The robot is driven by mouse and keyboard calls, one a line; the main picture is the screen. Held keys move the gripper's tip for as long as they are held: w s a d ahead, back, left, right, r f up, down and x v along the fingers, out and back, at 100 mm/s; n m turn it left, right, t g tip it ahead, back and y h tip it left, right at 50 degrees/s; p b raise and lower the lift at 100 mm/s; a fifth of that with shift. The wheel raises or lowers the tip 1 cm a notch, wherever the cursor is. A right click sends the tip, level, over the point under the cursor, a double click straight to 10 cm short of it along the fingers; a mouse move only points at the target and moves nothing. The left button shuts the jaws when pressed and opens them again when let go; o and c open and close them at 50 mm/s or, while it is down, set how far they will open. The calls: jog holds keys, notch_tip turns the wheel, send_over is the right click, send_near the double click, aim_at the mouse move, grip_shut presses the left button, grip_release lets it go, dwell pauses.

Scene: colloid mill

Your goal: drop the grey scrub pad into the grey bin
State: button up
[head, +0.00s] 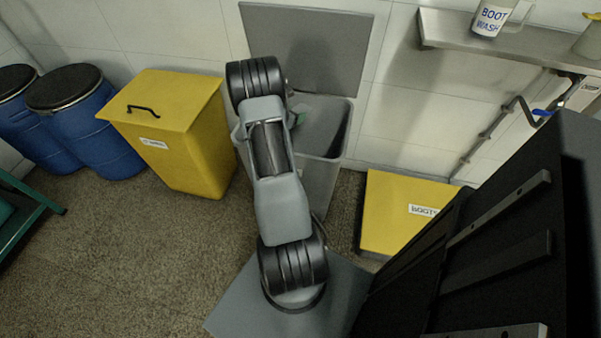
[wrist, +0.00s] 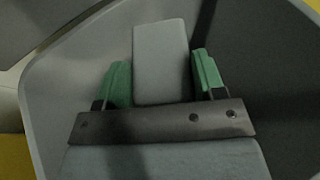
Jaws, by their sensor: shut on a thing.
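The grey bin (head: 318,183) stands against the wall behind my arm, with its top open. My gripper (head: 298,119) is over the bin's mouth in the head view, mostly hidden behind my arm, with a bit of green fingertip showing. In the wrist view my gripper (wrist: 160,82) is shut on the grey scrub pad (wrist: 160,58), which sits between the two green fingertips. The bin's pale rim (wrist: 40,110) and dark inside surround the pad in the wrist view. I cannot tell how deep the pad is relative to the rim. The head view does not clearly show the pad.
A yellow lidded bin (head: 170,128) stands to the left, with blue drums (head: 88,125) beyond it. A yellow box labelled BOOTS (head: 405,210) is to the right. A steel shelf (head: 530,45) with a boot wash bottle (head: 491,17) is upper right. Grey floor lies open at lower left.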

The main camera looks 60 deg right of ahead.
jog(key=shift+f, duration=0.3)
jog(key=o, duration=1)
jog(key=shift+c, duration=0.2)
jog(key=p+v, duration=0.2)
jog(key=v, duration=1.2)
jog(key=shift+f, duration=0.1)
